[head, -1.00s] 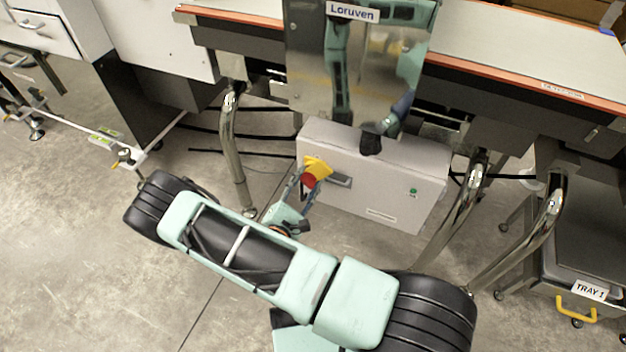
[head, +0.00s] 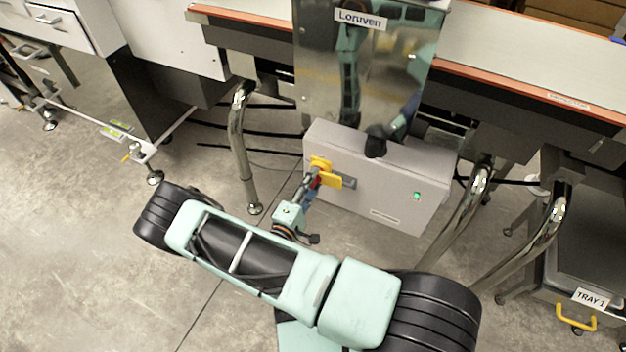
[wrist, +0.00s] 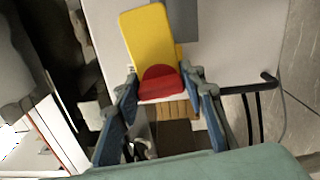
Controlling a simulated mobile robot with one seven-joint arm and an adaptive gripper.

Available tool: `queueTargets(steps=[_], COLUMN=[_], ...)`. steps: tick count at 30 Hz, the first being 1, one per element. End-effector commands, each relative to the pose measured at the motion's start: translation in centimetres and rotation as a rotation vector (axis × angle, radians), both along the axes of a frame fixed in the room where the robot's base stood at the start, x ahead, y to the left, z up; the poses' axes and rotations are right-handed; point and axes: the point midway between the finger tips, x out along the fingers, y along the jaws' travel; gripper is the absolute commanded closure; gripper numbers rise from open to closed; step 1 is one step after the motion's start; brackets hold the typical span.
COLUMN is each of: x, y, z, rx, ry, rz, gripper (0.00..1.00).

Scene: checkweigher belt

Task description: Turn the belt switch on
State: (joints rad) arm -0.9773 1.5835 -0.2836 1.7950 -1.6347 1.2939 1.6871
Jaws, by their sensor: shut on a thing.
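The belt switch is a red knob (wrist: 162,84) on a yellow plate (wrist: 149,40), mounted on the front of a grey control box (head: 395,190). In the wrist view my gripper (wrist: 163,80) has its two fingers closed against the two sides of the red knob. In the head view my gripper (head: 312,182) reaches the switch from the lower left and partly hides the red knob. The yellow part (head: 329,180) shows at the fingertips. A small indicator lamp (head: 417,195) on the right of the box glows green.
A steel panel labelled Loruven (head: 365,70) stands above the box. Chromed legs (head: 243,150) flank the box on both sides. A conveyor with an orange edge (head: 540,80) runs above. TRAY 1 (head: 590,299) stands at the lower right.

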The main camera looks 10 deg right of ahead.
Motion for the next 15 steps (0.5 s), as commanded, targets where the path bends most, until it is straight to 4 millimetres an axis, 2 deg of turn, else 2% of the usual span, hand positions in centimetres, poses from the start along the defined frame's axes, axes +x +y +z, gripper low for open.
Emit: queueTargets(steps=[15], x=[0.10], y=[-0.05], z=[0.02], rx=[0.119], ry=[-0.083], rz=[0.000], gripper=[1.00])
